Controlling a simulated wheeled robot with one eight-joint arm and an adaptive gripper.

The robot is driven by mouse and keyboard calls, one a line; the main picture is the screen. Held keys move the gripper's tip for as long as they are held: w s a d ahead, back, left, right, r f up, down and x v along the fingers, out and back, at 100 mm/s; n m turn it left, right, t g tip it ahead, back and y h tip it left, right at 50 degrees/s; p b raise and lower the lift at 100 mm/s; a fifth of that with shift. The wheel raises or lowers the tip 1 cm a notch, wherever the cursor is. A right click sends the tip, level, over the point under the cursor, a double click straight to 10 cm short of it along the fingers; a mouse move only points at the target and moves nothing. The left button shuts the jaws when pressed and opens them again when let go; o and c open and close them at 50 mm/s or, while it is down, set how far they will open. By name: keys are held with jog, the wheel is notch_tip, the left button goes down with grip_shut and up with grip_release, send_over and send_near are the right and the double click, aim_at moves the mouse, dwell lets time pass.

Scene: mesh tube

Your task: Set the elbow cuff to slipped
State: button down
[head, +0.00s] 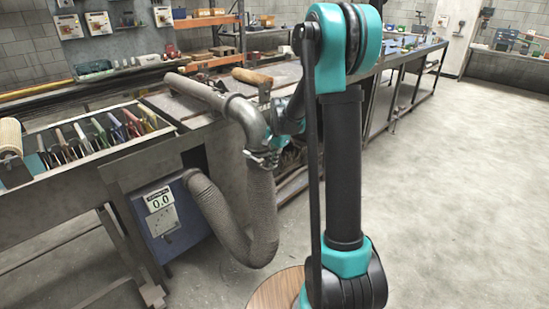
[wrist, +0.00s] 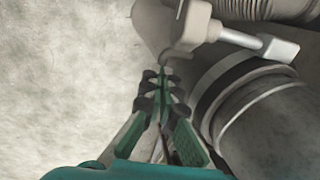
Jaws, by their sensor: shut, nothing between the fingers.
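The grey elbow pipe (head: 244,112) bends down from a horizontal pipe. At its lower end a metal cuff (head: 262,157) sits where the mesh hose (head: 262,200) joins. In the wrist view, the cuff's pale lug and bolt (wrist: 242,40) lie just beyond my fingertips, with the ribbed hose (wrist: 265,9) behind and a dark band around the pipe (wrist: 268,125) at right. My gripper (wrist: 162,75) is shut and empty, its tips close to the curved end of the lug; I cannot tell if they touch. In the head view the elbow and my arm mostly hide my gripper.
A rack of coloured plates (head: 100,132) stands at left. A wooden-handled tool (head: 252,76) lies on the bench behind. Open floor (head: 450,190) is at right.

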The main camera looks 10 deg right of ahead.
jog(key=shift+f, duration=0.1)
jog(key=shift+f, duration=2.4)
notch_tip(320, 180, up, 14)
jog(key=s+d, duration=0.1)
jog(key=s, duration=0.1)
jog(key=shift+d, duration=0.2)
